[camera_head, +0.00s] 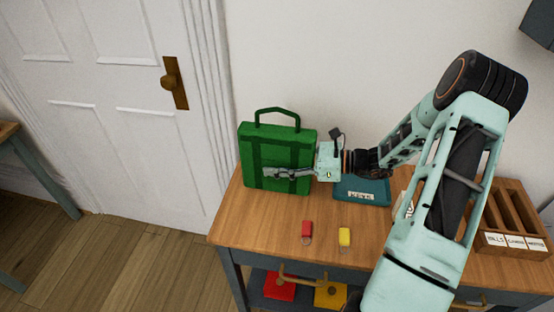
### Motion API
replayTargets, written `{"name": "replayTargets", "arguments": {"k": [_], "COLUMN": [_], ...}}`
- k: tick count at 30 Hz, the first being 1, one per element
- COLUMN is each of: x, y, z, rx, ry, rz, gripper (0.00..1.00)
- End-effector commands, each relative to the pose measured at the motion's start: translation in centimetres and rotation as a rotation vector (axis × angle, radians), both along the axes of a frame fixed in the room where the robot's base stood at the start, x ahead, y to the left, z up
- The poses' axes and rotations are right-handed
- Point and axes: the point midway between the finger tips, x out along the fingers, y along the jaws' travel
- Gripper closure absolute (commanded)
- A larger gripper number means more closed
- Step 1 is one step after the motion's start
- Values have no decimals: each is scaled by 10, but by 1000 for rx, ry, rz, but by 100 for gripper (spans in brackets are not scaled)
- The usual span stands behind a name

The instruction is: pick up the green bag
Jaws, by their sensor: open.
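The green bag (259,148) stands upright at the left end of the wooden table (270,228), against the wall, with its handle loop (277,113) raised on top. My gripper (268,173) is open and points left, in front of the bag's lower half. It hides part of the bag's front. I cannot tell whether the fingers touch the bag.
A teal tray with a label (375,192) lies behind my arm. A red tag (306,230) and a yellow tag (344,236) lie on the tabletop. A wooden sorter (513,220) stands at the right. Red (279,287) and yellow (330,295) things sit below. A white door (110,90) is at left.

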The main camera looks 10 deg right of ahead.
Motion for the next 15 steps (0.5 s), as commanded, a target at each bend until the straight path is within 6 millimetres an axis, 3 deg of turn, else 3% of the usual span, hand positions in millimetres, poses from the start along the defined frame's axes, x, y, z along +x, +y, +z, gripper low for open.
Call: {"name": "replayTargets", "arguments": {"k": [4,15], "x": [0,0], "y": [-1,-1], "z": [0,0], "rx": [0,0], "ry": [0,0], "rz": [-1,-1], "gripper": [45,85]}}
